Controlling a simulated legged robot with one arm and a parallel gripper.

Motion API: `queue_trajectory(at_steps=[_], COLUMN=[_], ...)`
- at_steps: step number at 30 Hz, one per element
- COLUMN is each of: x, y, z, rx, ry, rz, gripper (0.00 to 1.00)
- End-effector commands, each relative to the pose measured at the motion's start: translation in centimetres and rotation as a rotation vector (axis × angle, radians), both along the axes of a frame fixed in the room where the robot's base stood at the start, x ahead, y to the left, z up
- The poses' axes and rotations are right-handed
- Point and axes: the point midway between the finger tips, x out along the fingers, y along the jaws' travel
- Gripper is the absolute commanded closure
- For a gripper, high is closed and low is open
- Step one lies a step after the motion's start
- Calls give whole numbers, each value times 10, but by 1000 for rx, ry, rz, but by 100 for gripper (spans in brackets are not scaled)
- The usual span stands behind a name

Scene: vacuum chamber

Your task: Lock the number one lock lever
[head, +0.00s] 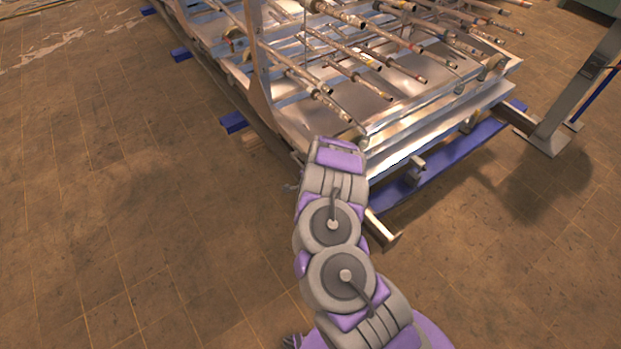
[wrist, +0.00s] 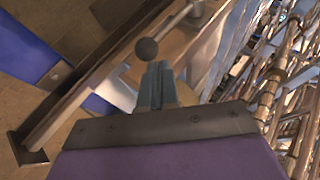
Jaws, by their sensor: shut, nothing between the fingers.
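In the wrist view, a dark round ball knob (wrist: 146,50) sits at the end of a thin rod that runs up and to the right; it looks like a lock lever. No number on it can be read. My gripper (wrist: 157,68) is shut and empty, its fingertips just below the knob in the picture. I cannot tell whether they touch it. In the head view my arm reaches the near corner of the metal frame (head: 440,122) and hides the gripper. A small rounded knob (head: 364,143) shows just right of the arm's end; I cannot tell if it is the same one.
The frame carries several thin metal tubes (head: 385,68). A blue beam (head: 440,165) runs low along its near side, and a grey post (head: 575,95) stands at the right. The tiled floor (head: 130,210) at the left is clear.

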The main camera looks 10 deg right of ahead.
Motion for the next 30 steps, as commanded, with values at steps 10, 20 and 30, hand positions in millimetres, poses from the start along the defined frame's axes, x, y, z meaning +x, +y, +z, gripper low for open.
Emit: queue_trajectory(at_steps=[10,20,30], x=[-43,-80,-90], y=[3,7,8], z=[26,41,45], rx=[6,1,-1], ry=[0,-5,-7], rz=[0,1,1], gripper=[100,100,100])
